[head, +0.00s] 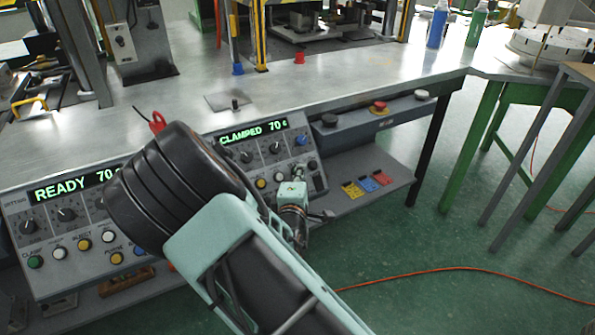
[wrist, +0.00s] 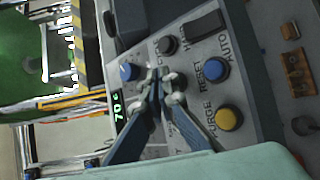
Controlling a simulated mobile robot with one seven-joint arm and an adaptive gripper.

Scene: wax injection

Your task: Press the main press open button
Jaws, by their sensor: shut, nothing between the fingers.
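The right control panel (head: 285,150) shows "CLAMPED 70" in green and carries dark knobs, a blue knob (head: 302,139) and coloured push buttons. The left panel (head: 62,215) shows "READY 70". My gripper (head: 298,177) is at the lower right of the right panel, partly hidden by its own wrist. In the wrist view my gripper (wrist: 163,80) is shut and empty, its tips over the panel face between the blue knob (wrist: 129,71) and the blue RESET button (wrist: 215,69). A yellow PURGE button (wrist: 228,118) is beside the fingers. I cannot read an "open" label; contact is unclear.
Yellow, blue and red tags (head: 368,184) lie on the shelf below. My arm hides part of both panels.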

